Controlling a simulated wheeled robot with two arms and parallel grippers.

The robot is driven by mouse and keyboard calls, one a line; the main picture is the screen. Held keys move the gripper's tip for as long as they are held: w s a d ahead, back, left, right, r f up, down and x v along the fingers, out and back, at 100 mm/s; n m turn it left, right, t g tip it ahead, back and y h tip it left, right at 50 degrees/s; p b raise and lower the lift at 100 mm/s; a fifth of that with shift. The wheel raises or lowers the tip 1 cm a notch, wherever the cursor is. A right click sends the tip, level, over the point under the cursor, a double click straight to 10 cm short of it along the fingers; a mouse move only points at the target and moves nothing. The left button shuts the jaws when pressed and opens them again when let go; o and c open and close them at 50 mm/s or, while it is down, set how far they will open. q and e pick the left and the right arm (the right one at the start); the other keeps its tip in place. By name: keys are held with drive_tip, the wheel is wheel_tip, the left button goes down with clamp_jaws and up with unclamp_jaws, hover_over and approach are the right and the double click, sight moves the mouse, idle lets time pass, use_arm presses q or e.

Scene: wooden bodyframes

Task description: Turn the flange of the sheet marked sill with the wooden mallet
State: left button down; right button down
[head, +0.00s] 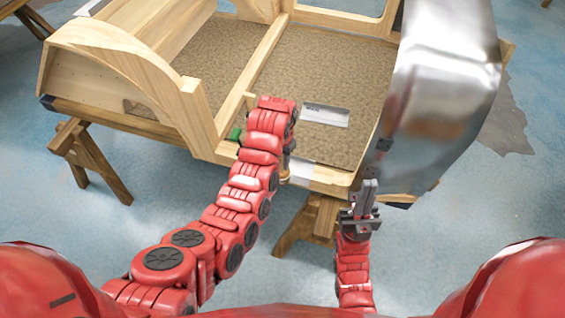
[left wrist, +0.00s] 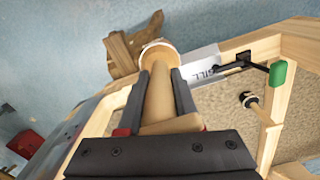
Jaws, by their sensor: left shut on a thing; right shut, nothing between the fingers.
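My left gripper (left wrist: 160,100) is shut on the wooden mallet, whose tan handle (left wrist: 159,97) lies between the fingers in the left wrist view. The mallet's round pale head (left wrist: 158,50) is beyond the fingertips, close to the sheet marked SILL (left wrist: 203,66); I cannot tell if they touch. In the head view the sill sheet (head: 301,171) shows as a bright strip on the frame's near rail, partly hidden by my left arm. The mallet is mostly hidden there. My right gripper (head: 369,188) is shut and empty, below the curved metal panel.
A green-handled clamp (left wrist: 278,74) sits on the rail beside the sill sheet. Another sheet (head: 325,115) lies on the brown floor panel. The large shiny metal panel (head: 440,75) stands at right. Wooden trestles (head: 92,158) support the frame.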

use_arm(q)
drive_tip(key=w+b, duration=0.8)
drive_tip(key=b, duration=0.1)
drive_tip(key=shift+w+r, duration=0.35)
drive_tip(key=shift+w, duration=0.05)
drive_tip(key=shift+f+b, duration=1.25)
drive_tip(key=shift+f, duration=0.15)
wheel_tip(320, 180, down, 10)
drive_tip(key=b, duration=1)
wheel_tip(320, 180, up, 10)
drive_tip(key=p, duration=0.8)
drive_tip(key=shift+f+p, duration=0.15)
drive_tip(key=shift+p, duration=0.25)
